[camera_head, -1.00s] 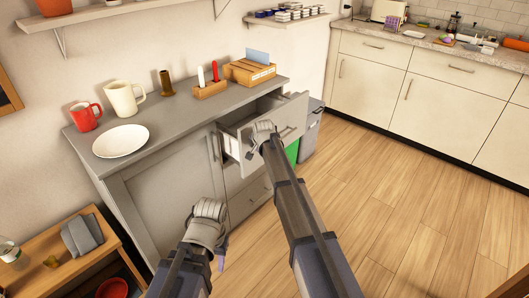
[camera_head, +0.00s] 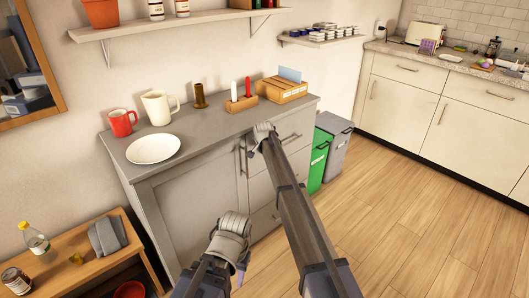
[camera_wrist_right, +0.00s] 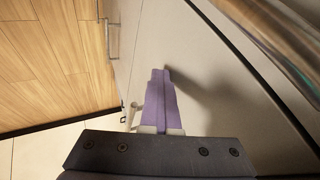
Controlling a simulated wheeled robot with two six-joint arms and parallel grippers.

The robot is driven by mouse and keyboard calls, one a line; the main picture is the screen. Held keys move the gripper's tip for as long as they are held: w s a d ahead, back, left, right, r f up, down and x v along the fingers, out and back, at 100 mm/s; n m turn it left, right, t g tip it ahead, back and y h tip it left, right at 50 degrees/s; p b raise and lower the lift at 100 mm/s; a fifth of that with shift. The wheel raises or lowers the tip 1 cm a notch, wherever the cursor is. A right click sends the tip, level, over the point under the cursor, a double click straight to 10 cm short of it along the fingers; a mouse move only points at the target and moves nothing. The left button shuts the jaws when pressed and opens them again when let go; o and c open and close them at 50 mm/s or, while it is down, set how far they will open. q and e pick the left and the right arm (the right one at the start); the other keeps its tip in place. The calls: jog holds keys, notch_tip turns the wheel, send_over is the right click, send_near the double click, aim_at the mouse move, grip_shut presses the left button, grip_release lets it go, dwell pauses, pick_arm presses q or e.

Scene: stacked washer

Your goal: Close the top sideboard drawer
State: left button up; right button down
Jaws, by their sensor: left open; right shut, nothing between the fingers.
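The grey sideboard (camera_head: 185,190) stands against the wall. Its top drawer (camera_head: 295,132) looks flush or nearly flush with the cabinet front, and its inside no longer shows. My right arm reaches to this drawer front; its wrist hides the left part and the fingers in the head view. In the right wrist view my right gripper (camera_wrist_right: 161,72) has its purple fingers together, empty, at a pale front; whether they touch it is unclear. My left gripper (camera_head: 243,272) is low in front of the sideboard, apart from it, mostly hidden by its own wrist, and open.
On the sideboard top are a white plate (camera_head: 153,149), a red mug (camera_head: 122,123), a white pitcher (camera_head: 158,107) and a cardboard box (camera_head: 281,90). Green (camera_head: 318,160) and grey (camera_head: 337,150) bins stand to its right. A low wooden table (camera_head: 100,262) is at left. The floor at right is clear.

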jog(key=shift+w+a+r, duration=0.1)
jog(key=shift+w+a, duration=0.1)
jog(key=shift+w, duration=0.1)
jog(key=s+d+r+p, duration=0.3)
jog(key=s+r+p, duration=0.5)
jog(key=s, duration=0.2)
jog(key=s+a+f+n+g, duration=0.1)
jog(key=s+f+n+g, duration=0.2)
jog(key=s, duration=1.3)
jog(key=s+a+n+g+h, duration=0.15)
jog(key=s+n, duration=0.45)
jog(key=s, duration=0.9)
jog(key=s+f+n+g+y, duration=0.1)
jog(key=s+f+n+g, duration=0.2)
jog(key=s, duration=1.3)
notch_tip(320, 180, up, 14)
jog(key=n+p, duration=0.1)
jog(key=p, duration=1.1)
jog(key=shift+w+p, duration=0.25)
jog(key=shift+p, duration=0.05)
jog(key=shift+a+h, duration=0.1)
jog(key=shift+h, duration=0.15)
